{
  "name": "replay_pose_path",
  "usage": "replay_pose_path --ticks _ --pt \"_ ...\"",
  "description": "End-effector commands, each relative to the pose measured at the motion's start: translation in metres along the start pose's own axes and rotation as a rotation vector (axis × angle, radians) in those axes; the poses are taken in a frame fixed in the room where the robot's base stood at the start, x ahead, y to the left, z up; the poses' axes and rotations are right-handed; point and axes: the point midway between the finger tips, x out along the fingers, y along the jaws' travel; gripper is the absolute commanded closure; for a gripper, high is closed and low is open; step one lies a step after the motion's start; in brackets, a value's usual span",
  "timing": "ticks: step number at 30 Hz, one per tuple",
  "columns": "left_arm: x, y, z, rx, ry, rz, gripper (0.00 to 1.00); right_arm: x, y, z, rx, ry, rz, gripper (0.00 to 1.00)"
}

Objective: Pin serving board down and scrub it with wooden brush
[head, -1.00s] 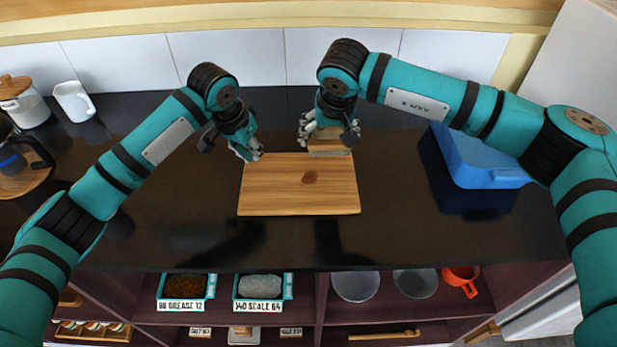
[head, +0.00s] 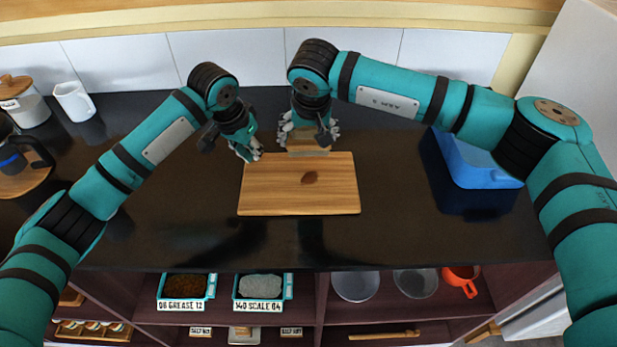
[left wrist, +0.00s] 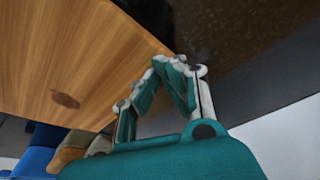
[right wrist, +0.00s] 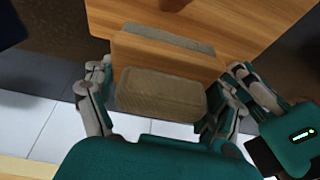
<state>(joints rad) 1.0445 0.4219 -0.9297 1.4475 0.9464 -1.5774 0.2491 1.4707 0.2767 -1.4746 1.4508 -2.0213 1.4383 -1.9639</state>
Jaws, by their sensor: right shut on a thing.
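The wooden serving board (head: 335,195) lies flat on the dark counter, with a dark brown stain (head: 310,178) near its middle. My left gripper (head: 250,154) is at the board's back left corner, fingertips together and low against it; whether they press on it is hard to tell. In the left wrist view its fingers (left wrist: 166,72) meet near the board's edge. My right gripper (head: 308,136) is shut on the wooden brush (head: 307,148), at the board's back edge. In the right wrist view the brush's block (right wrist: 160,93) sits between the fingers; its contact with the board is unclear.
A blue bin (head: 480,170) stands on the counter at the right. A white mug (head: 74,101), a lidded jar (head: 24,103) and a coffee pot on a round wooden board are at the far left. The counter in front of the board is clear. Shelves with containers are below.

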Motion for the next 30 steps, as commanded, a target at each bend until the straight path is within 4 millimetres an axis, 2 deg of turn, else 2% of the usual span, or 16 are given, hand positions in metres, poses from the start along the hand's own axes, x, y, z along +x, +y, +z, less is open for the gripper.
replay_pose_path --ticks 30 --pt "0.002 0.0 0.002 0.0 -0.006 0.0 1.0 0.027 0.001 0.011 0.001 -0.001 0.0 0.41"
